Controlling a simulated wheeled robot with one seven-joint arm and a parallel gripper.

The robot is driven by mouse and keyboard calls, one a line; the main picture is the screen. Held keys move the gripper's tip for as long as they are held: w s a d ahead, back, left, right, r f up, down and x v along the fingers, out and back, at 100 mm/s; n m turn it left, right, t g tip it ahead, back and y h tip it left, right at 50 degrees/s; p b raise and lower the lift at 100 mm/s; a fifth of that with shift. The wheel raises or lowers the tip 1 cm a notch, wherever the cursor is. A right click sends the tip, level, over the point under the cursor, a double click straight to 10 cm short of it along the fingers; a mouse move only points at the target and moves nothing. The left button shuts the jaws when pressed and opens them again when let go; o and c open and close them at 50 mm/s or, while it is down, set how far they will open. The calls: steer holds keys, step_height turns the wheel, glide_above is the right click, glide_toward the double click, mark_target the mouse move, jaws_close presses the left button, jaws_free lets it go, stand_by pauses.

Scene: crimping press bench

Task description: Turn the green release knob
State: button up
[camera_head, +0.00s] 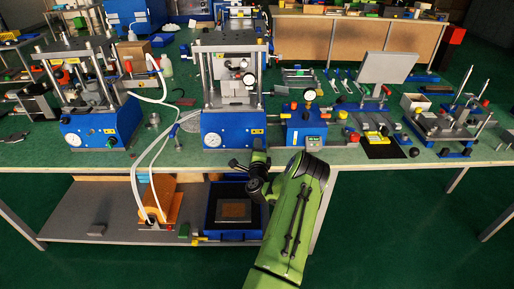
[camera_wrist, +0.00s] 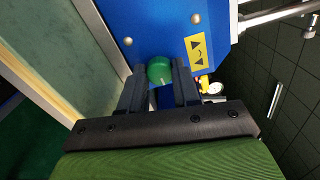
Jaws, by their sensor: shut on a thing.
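The green release knob (camera_wrist: 159,71) is a round green knob on the front of a blue press base (camera_wrist: 150,25). In the wrist view my gripper (camera_wrist: 160,84) has its two dark fingers on either side of the knob, shut on it. The knob's face points toward the wrist camera and has a light line on it. In the head view the blue press base (camera_head: 228,130) stands at the bench's front edge, and my green arm reaches up to its right side. The knob itself is hidden there behind my gripper.
A yellow warning label (camera_wrist: 197,47) is beside the knob. In the head view a pressure gauge (camera_head: 212,140) is on the press front, and a blue gauge box (camera_head: 303,130) stands to its right. White hoses (camera_head: 150,150) hang at left. A blue tray (camera_head: 235,207) sits on the lower shelf.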

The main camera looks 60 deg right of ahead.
steer(key=shift+s+m, duration=0.1)
steer(key=shift+m, duration=0.2)
steer(key=shift+f, duration=0.1)
steer(key=o, duration=1.1)
steer(key=shift+c, duration=0.2)
